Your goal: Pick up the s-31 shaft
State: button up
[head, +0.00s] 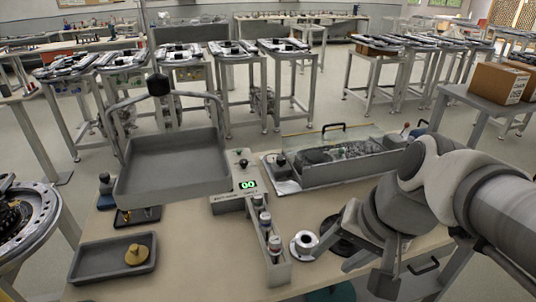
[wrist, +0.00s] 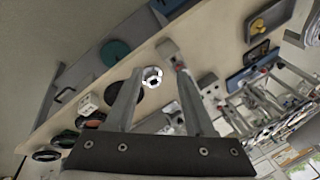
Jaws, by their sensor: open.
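No label reading s-31 is legible, so I cannot tell for sure which part is the s-31 shaft. A silver flanged round part (head: 304,243) with a dark centre stands on the bench, beside a grey rack (head: 277,272) holding several small upright cylinders (head: 265,222). My gripper (head: 352,268) is open and empty, close to the right of the silver part in the head view. In the wrist view the silver part (wrist: 152,76) appears between the two fingertips (wrist: 158,72), below them and apart from them. The fingers touch nothing that I can see.
A dark tray (head: 90,262) with a brass part (head: 136,254) lies at the left. A large grey bin (head: 172,165) and a clear-sided tank (head: 345,160) stand behind. A black disc (head: 343,231) lies near my gripper. A counter box shows 00 (head: 248,185).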

notch_tip(320, 180, down, 4)
jog(key=w+a+m+g+y+b, duration=0.1)
jog(key=w+a+m+y+b, duration=0.1)
jog(key=m+y, duration=0.15)
jog(key=m+t+y+b, duration=0.4)
jog(key=m+t+y, duration=0.1)
jog(key=m, duration=1.2)
send_near(265, 218)
jog(key=b+x, duration=0.1)
jog(key=x, duration=0.2)
jog(key=b+x, duration=0.1)
jog(key=x, duration=0.3)
jog(key=f+b+x, duration=0.1)
jog(key=x, duration=0.3)
jog(key=shift+w+d, duration=0.25)
jog(key=shift+d, duration=0.2)
grip_shut()
jog(key=shift+r, duration=0.1)
